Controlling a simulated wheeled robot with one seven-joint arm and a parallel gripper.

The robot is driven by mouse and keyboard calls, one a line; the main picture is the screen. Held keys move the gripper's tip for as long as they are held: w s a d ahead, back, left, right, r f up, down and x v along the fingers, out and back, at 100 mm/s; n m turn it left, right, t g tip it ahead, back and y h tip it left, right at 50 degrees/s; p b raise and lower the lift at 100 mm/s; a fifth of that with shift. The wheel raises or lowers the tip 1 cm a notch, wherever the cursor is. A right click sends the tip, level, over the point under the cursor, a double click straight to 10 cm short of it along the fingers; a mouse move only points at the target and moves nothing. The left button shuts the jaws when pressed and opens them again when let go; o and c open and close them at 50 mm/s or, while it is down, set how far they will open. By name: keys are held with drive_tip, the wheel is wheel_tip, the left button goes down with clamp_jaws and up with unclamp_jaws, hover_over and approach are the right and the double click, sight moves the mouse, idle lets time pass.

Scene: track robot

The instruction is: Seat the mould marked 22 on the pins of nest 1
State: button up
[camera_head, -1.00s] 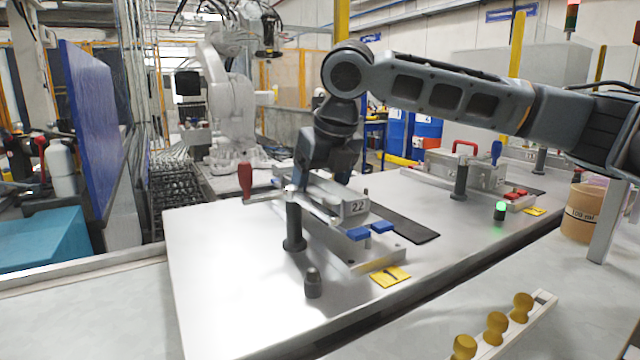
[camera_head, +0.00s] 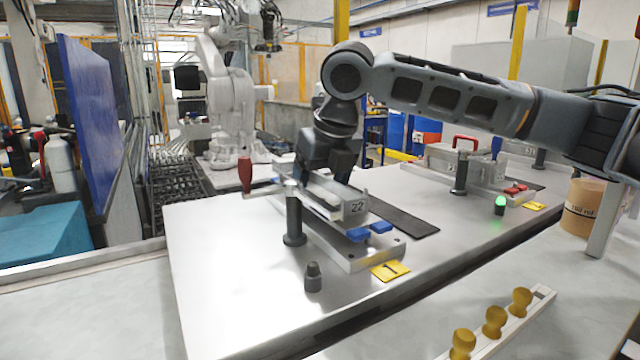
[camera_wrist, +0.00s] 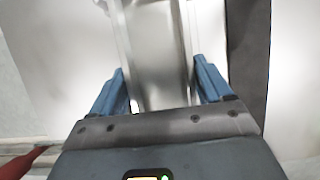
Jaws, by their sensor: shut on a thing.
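The mould marked 22 (camera_head: 355,208) is a grey metal block with its number plate facing the head camera.
A post with a red-handled clamp (camera_head: 245,175) stands left of the nest. A dark peg (camera_head: 313,277) stands in front, near a yellow tag (camera_head: 390,270). The table's left side is clear.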

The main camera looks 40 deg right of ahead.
drive_tip(key=shift+f+b, duration=0.3)
drive_tip(key=shift+f, duration=0.5)
idle(0.4)
drive_tip(key=o, duration=1.6)
drive_tip(key=v, duration=0.7)
drive_tip(key=shift+s+r, duration=0.2)
drive_tip(key=shift+r, duration=0.15)
